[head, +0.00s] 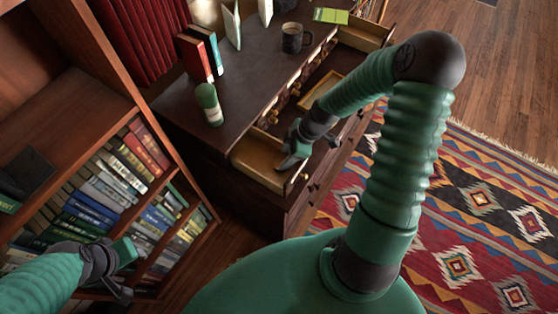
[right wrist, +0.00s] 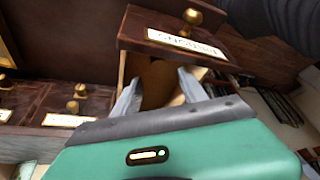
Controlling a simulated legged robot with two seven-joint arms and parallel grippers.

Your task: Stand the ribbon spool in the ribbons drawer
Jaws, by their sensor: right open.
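The open ribbons drawer (head: 262,176) sticks out from the front of the dark chest. In the right wrist view its front panel (right wrist: 185,42) has a brass knob and a white label that appears upside down. My right gripper (head: 289,160) is over this drawer. In the wrist view the gripper (right wrist: 155,85) is open, its two fingers apart above the tan drawer inside, with nothing clearly between them. A green cylinder with a pale band (head: 209,104), possibly the ribbon spool, stands upright on the chest top, left of my right gripper. My left gripper (head: 122,287) is low by the bookcase.
On the chest top (head: 180,112) are books (head: 194,58) and a dark mug (head: 293,38). Other drawers are open farther along, one (head: 362,36) with a green item (head: 331,15) by it. A full bookcase (head: 110,185) stands at left. A patterned rug (head: 480,200) covers the floor at right.

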